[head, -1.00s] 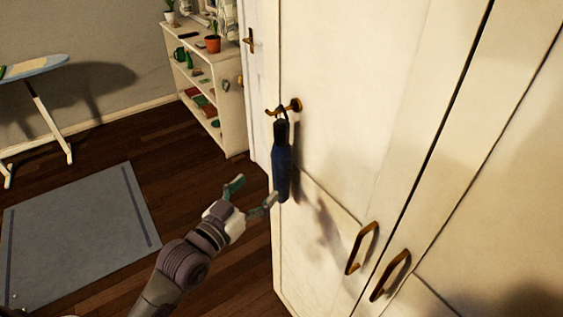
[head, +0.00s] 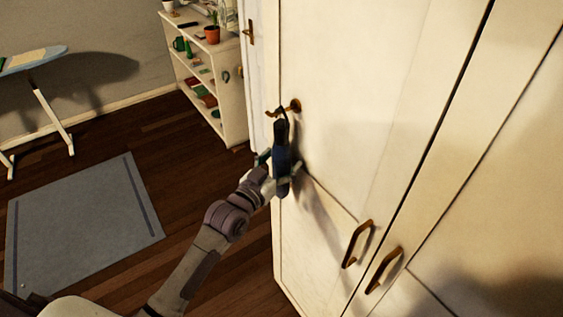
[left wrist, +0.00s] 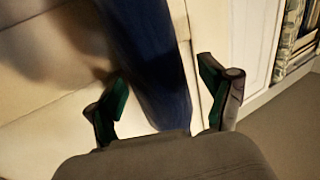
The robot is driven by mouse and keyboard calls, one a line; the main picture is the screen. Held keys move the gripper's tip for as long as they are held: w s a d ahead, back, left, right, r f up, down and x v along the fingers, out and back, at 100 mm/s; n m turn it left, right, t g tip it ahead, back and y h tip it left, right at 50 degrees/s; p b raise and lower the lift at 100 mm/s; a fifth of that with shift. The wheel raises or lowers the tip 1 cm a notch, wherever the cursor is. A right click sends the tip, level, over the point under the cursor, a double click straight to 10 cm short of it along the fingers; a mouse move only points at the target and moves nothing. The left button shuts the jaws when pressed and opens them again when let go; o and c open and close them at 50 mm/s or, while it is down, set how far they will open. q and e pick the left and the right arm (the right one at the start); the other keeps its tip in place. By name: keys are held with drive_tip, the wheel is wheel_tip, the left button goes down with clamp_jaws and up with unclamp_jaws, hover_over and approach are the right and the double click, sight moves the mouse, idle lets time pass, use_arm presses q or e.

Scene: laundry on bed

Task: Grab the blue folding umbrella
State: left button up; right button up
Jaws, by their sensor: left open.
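The blue folding umbrella (head: 281,168) hangs by its strap from a brass hook (head: 290,106) on the white wardrobe's side. Its upper part is black and it hangs nearly upright. My left gripper (head: 278,166) is at the umbrella's lower half, partly hidden behind it in the head view. In the left wrist view the umbrella (left wrist: 155,65) runs down between the two spread green-padded fingers of my left gripper (left wrist: 165,98). Gaps show on both sides, so the fingers are open around it. My right gripper is not in view.
The white wardrobe (head: 355,120) with brass handles (head: 357,244) fills the right side, close to my left gripper. A white shelf (head: 232,112) with small items stands behind.

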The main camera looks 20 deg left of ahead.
use_arm(q)
drive_tip(key=c, duration=1.4)
drive_tip(key=shift+c, duration=0.6)
drive_tip(key=shift+r, duration=0.1)
